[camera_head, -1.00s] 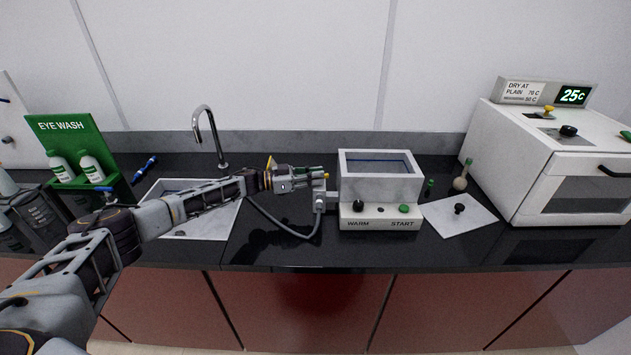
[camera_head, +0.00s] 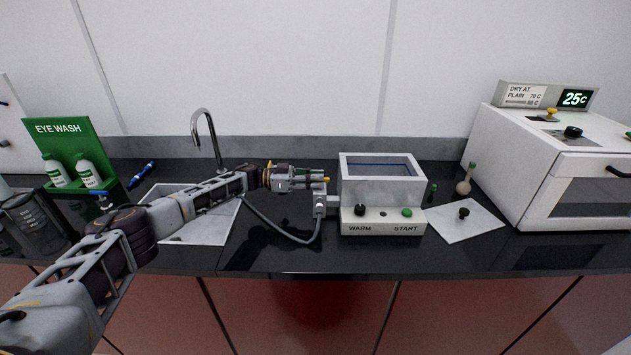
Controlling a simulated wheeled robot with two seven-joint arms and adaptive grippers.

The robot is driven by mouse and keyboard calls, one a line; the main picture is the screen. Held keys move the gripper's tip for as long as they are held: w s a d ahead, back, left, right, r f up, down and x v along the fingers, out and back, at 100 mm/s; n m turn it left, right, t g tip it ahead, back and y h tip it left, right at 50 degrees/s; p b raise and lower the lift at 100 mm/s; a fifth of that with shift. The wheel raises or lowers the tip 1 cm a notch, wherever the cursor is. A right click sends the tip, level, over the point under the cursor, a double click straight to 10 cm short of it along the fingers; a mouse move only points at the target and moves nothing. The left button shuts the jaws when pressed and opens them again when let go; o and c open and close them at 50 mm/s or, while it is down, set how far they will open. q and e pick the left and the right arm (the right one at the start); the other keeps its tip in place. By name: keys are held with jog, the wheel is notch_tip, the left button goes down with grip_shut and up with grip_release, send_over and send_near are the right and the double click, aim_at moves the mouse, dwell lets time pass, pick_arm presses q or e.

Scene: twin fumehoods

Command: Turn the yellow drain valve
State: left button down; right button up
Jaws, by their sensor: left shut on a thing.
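The yellow drain valve (camera_head: 326,180) shows as a small yellow tip at the left side of the white water bath (camera_head: 382,190), above the grey drain fitting. My left gripper (camera_head: 318,178) reaches in from the left and is shut on the valve; its fingers hide most of the handle. A grey hose (camera_head: 283,230) runs from the fitting (camera_head: 320,203) down and back left under my arm. The bath has a dark knob marked WARM and a green button marked START on its front. My right gripper is not in view.
A green eye wash stand (camera_head: 66,140) is at left. A white oven (camera_head: 560,165) stands at right. A white sheet (camera_head: 466,222) with a black knob lies right of the bath.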

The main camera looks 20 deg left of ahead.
pick_arm(q)
jog(key=c, duration=1.8)
grip_release()
jog(key=shift+o, duration=1.4)
jog(key=shift+a, duration=0.1)
jog(key=shift+s+a, duration=0.1)
jog(key=shift+a, duration=0.25)
jog(key=v, duration=1.1)
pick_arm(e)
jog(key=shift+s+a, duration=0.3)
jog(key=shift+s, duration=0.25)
